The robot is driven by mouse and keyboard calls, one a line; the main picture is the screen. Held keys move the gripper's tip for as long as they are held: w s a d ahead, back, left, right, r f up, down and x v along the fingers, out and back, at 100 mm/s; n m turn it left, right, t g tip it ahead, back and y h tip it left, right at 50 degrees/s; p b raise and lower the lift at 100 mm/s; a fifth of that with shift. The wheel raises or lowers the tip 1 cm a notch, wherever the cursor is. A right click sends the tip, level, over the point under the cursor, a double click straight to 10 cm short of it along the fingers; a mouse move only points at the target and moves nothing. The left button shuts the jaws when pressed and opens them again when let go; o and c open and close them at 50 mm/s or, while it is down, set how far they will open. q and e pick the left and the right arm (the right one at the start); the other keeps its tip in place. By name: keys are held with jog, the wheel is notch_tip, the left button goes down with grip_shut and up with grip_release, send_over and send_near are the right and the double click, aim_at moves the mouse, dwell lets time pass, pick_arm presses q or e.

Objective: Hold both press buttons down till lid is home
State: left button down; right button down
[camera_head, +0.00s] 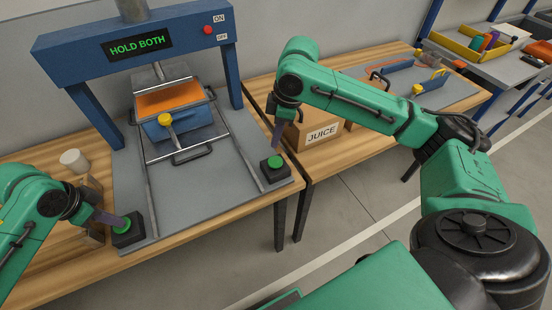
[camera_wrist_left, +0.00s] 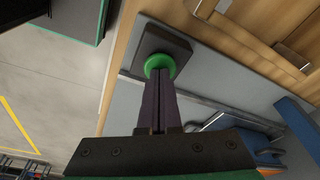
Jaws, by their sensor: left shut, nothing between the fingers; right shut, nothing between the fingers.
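The press (camera_head: 80,62) has a blue frame, and its display (camera_head: 137,45) reads HOLD BOTH. Under the frame is an orange surface (camera_head: 163,102) over a blue box (camera_head: 190,128) with a yellow knob on its front. The left green button (camera_head: 122,226) sits on a black block at the front left. My shut left gripper (camera_head: 117,221) has its fingertips at this button; they overlap it in the left wrist view (camera_wrist_left: 160,73). The right green button (camera_head: 274,161) is at the right edge. My shut right gripper (camera_head: 275,150) points down at its top; contact is unclear.
A cardboard JUICE box (camera_head: 325,130) stands on the right-hand table, close beside my right arm. A white cup (camera_head: 74,161) is left of the press plate. A red switch button (camera_head: 208,30) is on the frame. The grey plate between the buttons is clear.

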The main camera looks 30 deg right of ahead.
pick_arm(q)
jog(key=shift+w+d+p+v, duration=0.1)
jog(key=shift+d+p+v, duration=0.1)
jog(key=shift+p+v, duration=1.05)
jog(key=shift+w+d+p+v, duration=0.2)
jog(key=shift+p+v, duration=0.8)
jog(key=shift+p, duration=0.5)
jog(key=shift+w+d+p+v, duration=0.1)
jog(key=shift+d+p+v, duration=0.1)
jog(key=shift+p+v, duration=1.05)
jog(key=shift+f, duration=0.15)
